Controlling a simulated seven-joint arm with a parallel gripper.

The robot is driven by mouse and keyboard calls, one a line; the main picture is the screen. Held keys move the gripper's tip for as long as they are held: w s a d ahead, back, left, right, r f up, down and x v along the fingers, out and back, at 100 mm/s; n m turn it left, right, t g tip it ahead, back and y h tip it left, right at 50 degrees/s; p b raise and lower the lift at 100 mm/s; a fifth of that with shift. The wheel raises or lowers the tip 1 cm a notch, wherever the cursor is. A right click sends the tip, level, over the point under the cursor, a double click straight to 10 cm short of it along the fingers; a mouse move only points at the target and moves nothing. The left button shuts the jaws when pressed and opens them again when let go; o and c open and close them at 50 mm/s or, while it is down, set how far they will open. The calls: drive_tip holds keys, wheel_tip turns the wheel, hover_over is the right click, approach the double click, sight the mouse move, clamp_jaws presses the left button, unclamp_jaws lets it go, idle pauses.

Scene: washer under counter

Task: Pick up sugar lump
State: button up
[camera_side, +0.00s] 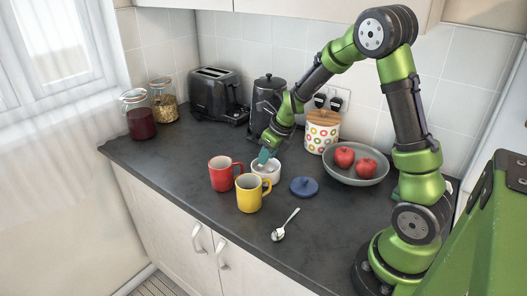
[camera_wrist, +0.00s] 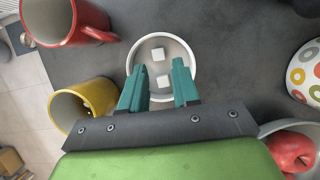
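Two white sugar lumps, one farther (camera_wrist: 158,55) and one nearer (camera_wrist: 162,81), lie apart inside a round white bowl (camera_wrist: 190,48) in the wrist view. My gripper (camera_wrist: 156,78) has its two teal fingers spread over the bowl, with nothing between them held. The nearer lump lies between the fingertips as seen from above. In the side view my gripper (camera_side: 263,157) points down at the white bowl (camera_side: 277,176), and its fingers hide part of the bowl's inside. I cannot tell the exact height of the fingertips above the lumps.
A red mug (camera_side: 221,174) and a yellow mug (camera_side: 249,194) stand close beside the bowl. A blue lid (camera_side: 304,187) lies to its right, and a spoon (camera_side: 285,225) lies in front. A grey bowl of red apples (camera_side: 371,180) and a spotted canister (camera_side: 321,138) stand farther right.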

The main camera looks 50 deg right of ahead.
sight(264, 171)
drive_tip(key=x, duration=0.3)
drive_tip(key=shift+w+f, duration=0.15)
drive_tip(key=shift+f, duration=0.2)
clamp_jaws()
drive_tip(key=shift+r, duration=0.1)
drive_tip(key=shift+r, duration=0.55)
wheel_tip(264, 171, up, 2)
drive_tip(key=shift+a+r, duration=0.1)
drive_tip(key=shift+s+a+r, duration=0.15)
drive_tip(key=shift+s+a, duration=0.05)
drive_tip(key=shift+s, duration=0.5)
drive_tip(key=s+a+r, duration=0.1)
drive_tip(key=s+a, duration=0.3)
drive_tip(key=s, duration=1)
